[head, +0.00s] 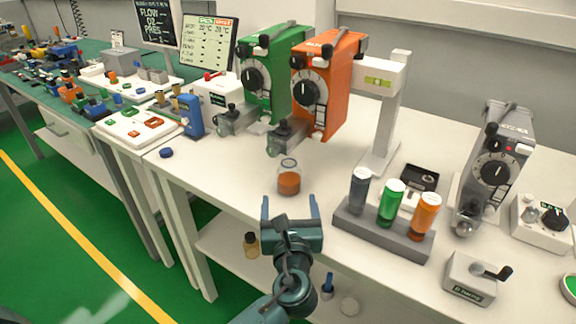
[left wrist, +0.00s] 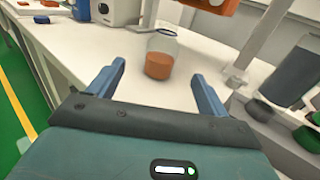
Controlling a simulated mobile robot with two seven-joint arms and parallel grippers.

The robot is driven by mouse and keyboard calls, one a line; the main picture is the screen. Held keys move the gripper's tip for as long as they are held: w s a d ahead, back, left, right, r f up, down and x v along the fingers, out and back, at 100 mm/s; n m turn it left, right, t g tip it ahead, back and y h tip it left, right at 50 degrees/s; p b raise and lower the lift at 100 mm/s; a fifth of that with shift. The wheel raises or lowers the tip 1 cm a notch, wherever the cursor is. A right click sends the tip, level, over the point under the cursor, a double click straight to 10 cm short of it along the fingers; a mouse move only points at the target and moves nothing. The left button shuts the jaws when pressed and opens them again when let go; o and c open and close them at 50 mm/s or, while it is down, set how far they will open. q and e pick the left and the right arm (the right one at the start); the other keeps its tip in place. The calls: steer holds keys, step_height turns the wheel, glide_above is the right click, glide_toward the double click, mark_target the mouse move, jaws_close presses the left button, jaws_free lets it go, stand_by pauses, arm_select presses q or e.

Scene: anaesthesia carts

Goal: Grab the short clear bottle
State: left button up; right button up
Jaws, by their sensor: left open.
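A short clear bottle (head: 289,178) with orange-brown contents stands upright on the white table near its front edge. It also shows in the left wrist view (left wrist: 160,58), ahead of and between the fingers. My left gripper (head: 291,204) is open and empty, its two blue fingers pointing at the bottle. In the left wrist view the fingers (left wrist: 160,82) are spread wider than the bottle, which looks just beyond their tips. I cannot tell whether the fingertips are beside its base or short of it. My right gripper is not in view.
A grey rack (head: 382,230) with black, green and orange capped bottles stands right of the bottle. Green (head: 270,75) and orange (head: 325,85) vaporizers stand behind it. A white stand (head: 388,115) rises behind the rack. A blue cap (head: 166,153) lies left; the table between is clear.

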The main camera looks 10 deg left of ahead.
mark_target(288, 181)
arm_select(q)
steer(key=shift+w+a+r, duration=0.1)
steer(key=shift+w, duration=0.3)
steer(key=x, duration=0.6)
steer(key=shift+w, duration=0.1)
steer(key=x, duration=0.5)
steer(key=shift+w+b, duration=0.35)
steer(key=shift+b, duration=0.05)
steer(key=c, duration=1.1)
